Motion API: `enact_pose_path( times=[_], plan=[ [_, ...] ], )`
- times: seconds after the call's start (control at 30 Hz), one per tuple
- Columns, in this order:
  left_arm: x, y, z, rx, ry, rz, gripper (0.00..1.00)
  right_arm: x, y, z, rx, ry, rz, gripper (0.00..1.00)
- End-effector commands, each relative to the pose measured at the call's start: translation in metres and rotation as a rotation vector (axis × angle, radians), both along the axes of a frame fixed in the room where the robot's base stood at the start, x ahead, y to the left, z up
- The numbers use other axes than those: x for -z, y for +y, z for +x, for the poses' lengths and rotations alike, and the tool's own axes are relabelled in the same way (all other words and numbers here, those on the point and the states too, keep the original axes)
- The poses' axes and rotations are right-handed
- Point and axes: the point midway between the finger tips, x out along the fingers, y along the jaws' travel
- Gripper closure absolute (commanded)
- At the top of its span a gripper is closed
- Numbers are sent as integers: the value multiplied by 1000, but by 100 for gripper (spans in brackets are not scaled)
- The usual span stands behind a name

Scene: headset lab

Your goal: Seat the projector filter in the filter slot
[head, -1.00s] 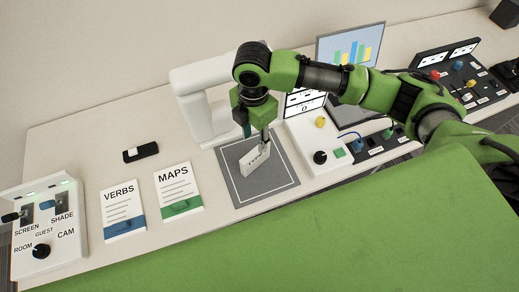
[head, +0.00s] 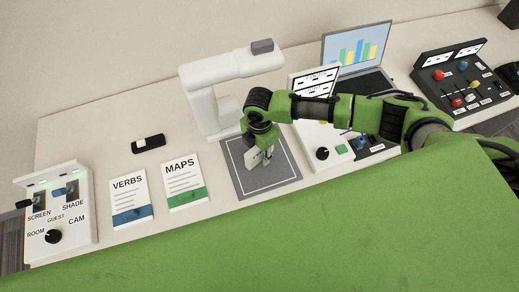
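A small pale block with dark marks, which I take for the projector filter (head: 253,159), shows at my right gripper (head: 265,157) over the grey square mat (head: 272,181). The gripper points down and seems shut on the block, which is partly hidden by the fingers. I cannot tell whether the block touches the mat. A white stand with an overhanging arm (head: 228,68) rises behind the mat. I cannot make out the filter slot. My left gripper is not in view.
Left of the mat lie the MAPS card (head: 183,180), the VERBS card (head: 130,197) and a black remote (head: 148,143). A switch panel (head: 58,225) stands far left. A white control box (head: 318,135), laptop (head: 352,50) and black panel (head: 462,75) are at right.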

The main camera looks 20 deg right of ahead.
Motion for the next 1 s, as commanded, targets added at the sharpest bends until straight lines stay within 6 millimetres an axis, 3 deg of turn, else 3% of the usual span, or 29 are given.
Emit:
enact_pose_path(
  times=[0.3,0.43,0.83,1.0],
  plan=[
    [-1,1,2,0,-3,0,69,6,0,0,0,0,0,65],
    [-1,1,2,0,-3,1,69,6,0,0,0,0,0,99],
    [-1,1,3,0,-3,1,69,4,0,0,0,-1,0,100],
    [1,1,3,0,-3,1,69,-6,0,1,0,-3,1,100]
  ],
)
